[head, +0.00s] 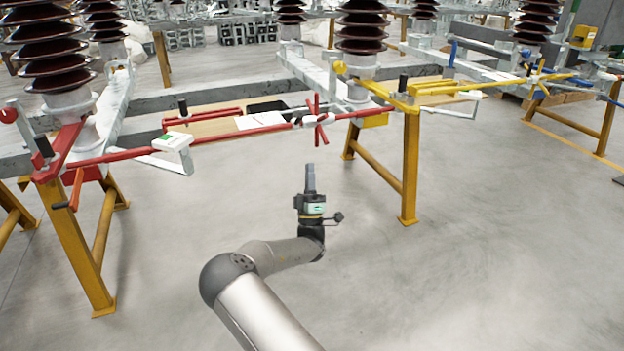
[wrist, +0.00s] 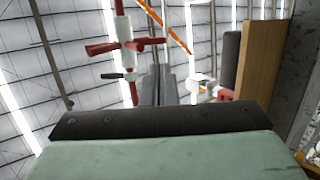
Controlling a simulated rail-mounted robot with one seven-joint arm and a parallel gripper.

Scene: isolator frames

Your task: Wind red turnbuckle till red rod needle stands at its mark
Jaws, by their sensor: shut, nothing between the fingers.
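The red turnbuckle (head: 315,120) sits in the red rod (head: 230,133), with red cross-shaped bars and pale metal ends. A white block with a green patch (head: 173,142) stands on the rod's left part; needle and mark are too small to tell. My gripper (head: 310,168) points upward, shut and empty, below and in front of the turnbuckle, clear of it. In the wrist view, the shut fingers (wrist: 157,84) show at centre, and the turnbuckle's red bars (wrist: 125,47) lie beyond them, up and to the left.
Yellow legs (head: 411,165) and a left yellow leg (head: 80,245) flank an open stretch of floor. A board with a white sheet (head: 262,120) and black tray lies behind the rod. A yellow rod with its own turnbuckle (head: 540,78) stands at the right.

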